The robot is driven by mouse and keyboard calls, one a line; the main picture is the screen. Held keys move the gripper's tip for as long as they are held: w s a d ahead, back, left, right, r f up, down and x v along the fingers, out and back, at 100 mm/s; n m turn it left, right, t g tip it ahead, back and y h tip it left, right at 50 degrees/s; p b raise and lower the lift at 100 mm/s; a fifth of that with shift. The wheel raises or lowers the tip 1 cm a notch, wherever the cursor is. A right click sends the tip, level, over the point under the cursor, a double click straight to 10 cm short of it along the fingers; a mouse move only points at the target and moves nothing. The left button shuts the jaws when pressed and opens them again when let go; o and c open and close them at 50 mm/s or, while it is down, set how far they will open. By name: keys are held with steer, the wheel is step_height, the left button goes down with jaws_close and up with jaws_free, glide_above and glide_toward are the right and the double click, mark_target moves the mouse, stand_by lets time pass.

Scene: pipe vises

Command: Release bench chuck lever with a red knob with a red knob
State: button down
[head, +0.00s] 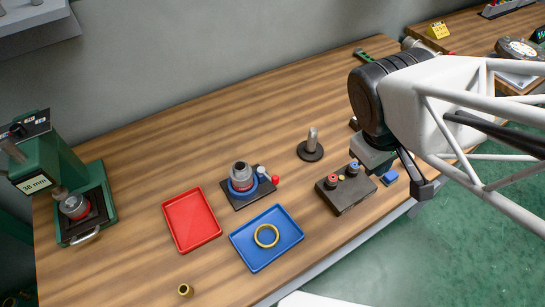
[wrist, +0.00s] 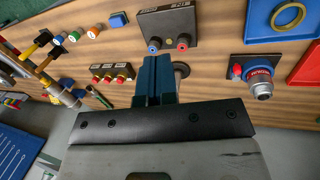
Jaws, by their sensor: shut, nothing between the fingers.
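The bench chuck (head: 242,180) stands on a dark square plate on the wooden bench, with a grey cylindrical top and a blue ring around its body. Its lever with a red knob (head: 275,180) shows at the chuck's right side. In the wrist view the chuck (wrist: 260,85) is at the right, with the red knob (wrist: 237,70) on its left. My gripper (wrist: 155,62) is shut and empty, its teal fingers together. In the head view it is well to the right of the chuck, near the button box, and its fingertips are hard to make out.
A red tray (head: 191,220) and a blue tray (head: 266,257) holding a yellow ring (head: 266,236) lie nearby. A green press (head: 60,180) stands left.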

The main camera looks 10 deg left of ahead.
steer(key=s+a+f+n+t, duration=0.2)
steer(key=s+a+f+n, duration=0.1)
steer(key=a+n, duration=0.4)
steer(key=s+a+f+n+t+h, duration=0.1)
steer(key=s+a+f+n+t, duration=0.1)
steer(key=a+n, duration=0.6)
steer(key=s+a+f+n+t+h, duration=0.1)
steer(key=s+a+f+n+t, duration=0.1)
steer(key=s+a+f+n, duration=0.2)
steer(key=shift+s+a+f+n+t, duration=0.35)
steer(key=shift+a+n, duration=1.45)
steer(key=shift+a, duration=1.8)
steer(key=shift+w+d, duration=0.1)
steer(key=shift+w, duration=0.2)
steer(key=shift+x, duration=4.7)
steer(key=shift+w+d, duration=0.2)
steer(key=shift+w, duration=0.1)
steer(key=shift+w+d, duration=0.35)
steer(key=shift+w, duration=0.45)
steer(key=shift+w+d, duration=0.4)
steer(key=shift+w, duration=0.35)
